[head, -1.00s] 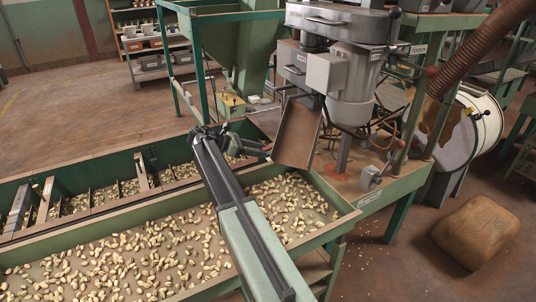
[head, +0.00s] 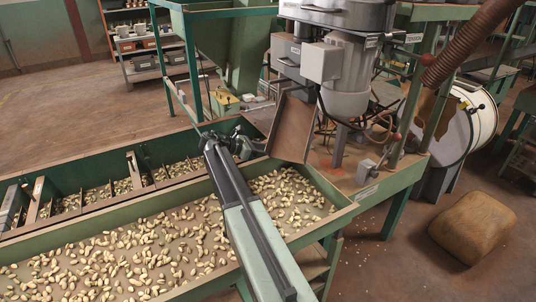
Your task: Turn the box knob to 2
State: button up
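My gripper (head: 246,143) is at the far end of my arm, above the far edge of the nut trough and left of the brown chute. It is dark and small, so I cannot tell whether its fingers are open or shut. A light grey box (head: 321,70) is fixed to the front of the grey machine, up and right of my gripper and apart from it. A small grey box (head: 367,171) sits at the front edge of the green bench. No knob with readable numbers can be made out on either box.
A green trough (head: 330,222) full of nuts lies below my arm, with a divided trough behind it at left. The brown chute (head: 292,128) stands just right of my gripper. A brown sack (head: 473,228) lies on the floor at right. Open floor is at the back left.

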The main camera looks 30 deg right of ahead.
grip_shut()
jog(key=shift+w+d+m+g+y, duration=0.15)
jog(key=shift+w+m+g, duration=0.1)
jog(key=shift+m+g, duration=0.35)
jog(key=shift+w+m+g+y, duration=0.15)
jog(key=shift+w+m+g, duration=0.05)
jog(key=shift+m+g, duration=0.35)
jog(key=shift+m+g+y, duration=0.4)
jog(key=shift+m+g, duration=0.35)
jog(key=shift+g, duration=0.2)
jog(key=shift+s+m+g+y, duration=0.2)
jog(key=shift+m+g+y, duration=0.1)
jog(key=shift+m+g, duration=0.1)
grip_release()
